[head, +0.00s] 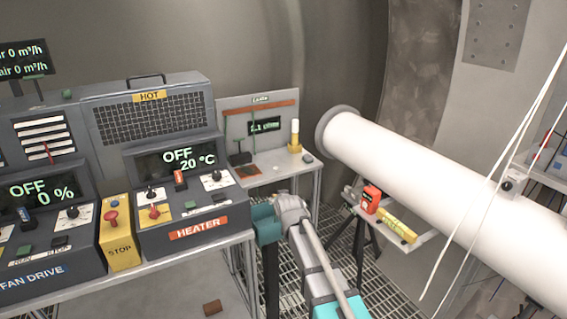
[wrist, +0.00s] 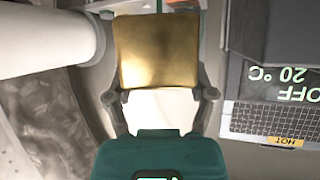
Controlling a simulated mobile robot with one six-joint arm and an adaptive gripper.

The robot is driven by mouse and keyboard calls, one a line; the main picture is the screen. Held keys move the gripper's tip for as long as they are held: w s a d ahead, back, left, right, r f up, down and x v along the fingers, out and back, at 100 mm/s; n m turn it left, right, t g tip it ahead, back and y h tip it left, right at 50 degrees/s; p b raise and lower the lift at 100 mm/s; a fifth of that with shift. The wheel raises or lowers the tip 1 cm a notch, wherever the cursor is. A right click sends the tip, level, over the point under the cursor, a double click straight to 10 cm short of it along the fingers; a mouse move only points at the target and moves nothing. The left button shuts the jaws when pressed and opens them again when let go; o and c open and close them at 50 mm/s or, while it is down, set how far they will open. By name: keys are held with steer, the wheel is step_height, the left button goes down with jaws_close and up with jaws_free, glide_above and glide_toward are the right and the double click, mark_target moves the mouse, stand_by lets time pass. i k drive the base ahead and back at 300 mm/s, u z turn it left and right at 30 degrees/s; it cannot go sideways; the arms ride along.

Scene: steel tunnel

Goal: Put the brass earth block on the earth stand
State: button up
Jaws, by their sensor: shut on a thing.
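My gripper (wrist: 160,95) is shut on the brass earth block (wrist: 157,52), a flat-faced, gold-coloured square block between the two dark fingers in the wrist view. In the head view, the teal part of my gripper (head: 265,224) is in front of the back bench, right of the heater. The block cannot be made out there. On the back bench is a panel with a small meter display (head: 264,126), and a white cylinder on a yellow base (head: 295,137). I cannot tell for sure which part is the earth stand.
The heater unit (head: 180,160) and yellow stop box (head: 120,232) stand on the bench at left. A large white pipe (head: 430,175) crosses the right side. A red item (head: 371,199) and yellow level (head: 397,225) lie on a low stand beneath it.

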mark_target(291, 165)
steer(key=i, duration=1.45)
steer(key=z, duration=0.05)
